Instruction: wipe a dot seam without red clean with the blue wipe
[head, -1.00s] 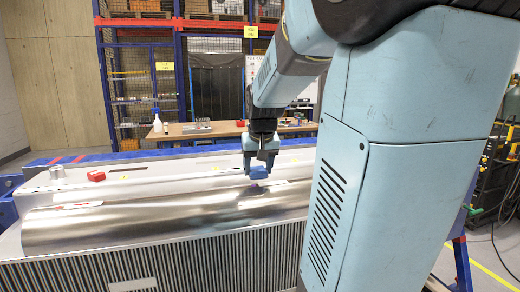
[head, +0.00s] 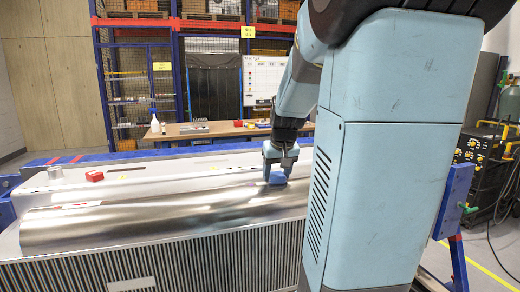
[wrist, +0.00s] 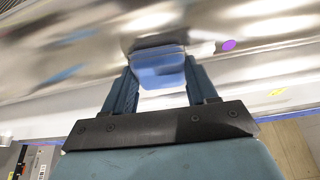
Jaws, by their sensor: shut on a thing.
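My gripper (head: 280,160) is shut on the blue wipe (head: 277,178), low over the right part of the shiny curved metal workpiece (head: 120,222). In the wrist view the wipe (wrist: 160,70) sits between the two fingers, against or just above the metal; I cannot tell if it touches. A purple dot (wrist: 228,45) shows just right of the wipe in the wrist view. The metal there is blurred with reflections, so no seam line reads clearly. The metal beneath the wipe is hidden.
A wooden bench (head: 190,132) with a white spray bottle (head: 155,124) is behind.

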